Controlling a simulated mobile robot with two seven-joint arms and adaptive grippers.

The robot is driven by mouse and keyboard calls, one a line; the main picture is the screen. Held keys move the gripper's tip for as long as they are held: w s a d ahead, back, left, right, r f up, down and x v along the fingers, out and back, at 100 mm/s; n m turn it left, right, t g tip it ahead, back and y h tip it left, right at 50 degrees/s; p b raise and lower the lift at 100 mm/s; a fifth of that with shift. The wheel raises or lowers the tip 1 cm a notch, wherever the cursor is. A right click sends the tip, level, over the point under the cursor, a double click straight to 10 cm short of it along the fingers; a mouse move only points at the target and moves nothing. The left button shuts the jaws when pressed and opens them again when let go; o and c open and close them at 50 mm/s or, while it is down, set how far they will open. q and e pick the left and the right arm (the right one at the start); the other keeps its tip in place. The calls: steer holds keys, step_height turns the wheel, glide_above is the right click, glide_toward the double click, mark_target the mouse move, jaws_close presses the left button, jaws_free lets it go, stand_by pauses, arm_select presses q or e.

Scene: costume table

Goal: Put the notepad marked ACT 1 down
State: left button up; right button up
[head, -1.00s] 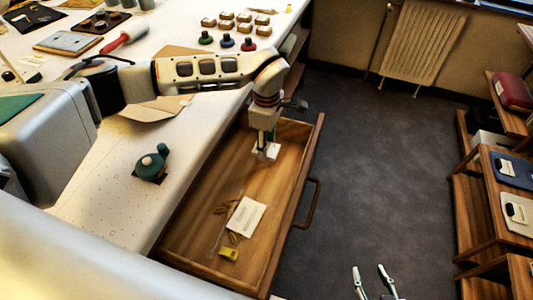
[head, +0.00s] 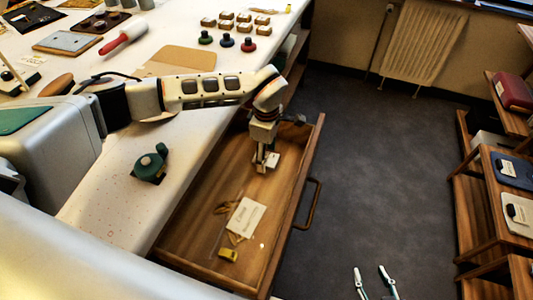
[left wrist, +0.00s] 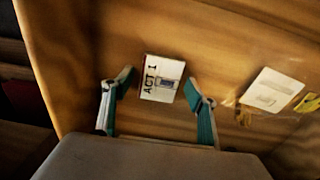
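The white notepad marked ACT 1 (left wrist: 162,78) lies in the open wooden drawer, between the two spread fingers of my left gripper (left wrist: 160,84) in the left wrist view. Gaps show on both sides of it, so the fingers look clear of it. In the head view the notepad (head: 272,160) shows beside my left gripper (head: 262,166), partly hidden by it. Whether it rests fully flat on the drawer floor is hard to tell. My right gripper (head: 374,272) is open and empty at the bottom edge of the head view, over the floor.
The drawer (head: 204,225) also holds a white card (head: 246,216), brown clips or pegs and a small yellow item (head: 228,254). A green bell-like object (head: 151,163) stands on the table near the drawer. Shelves (head: 487,210) stand at right, with clear floor between.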

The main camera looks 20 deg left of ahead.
mark_target(267, 158)
arm_select(q)
step_height(267, 158, up, 12)
steer(key=p, duration=0.1)
steer(key=shift+r, duration=0.15)
stand_by(0.5)
stand_by(0.3)
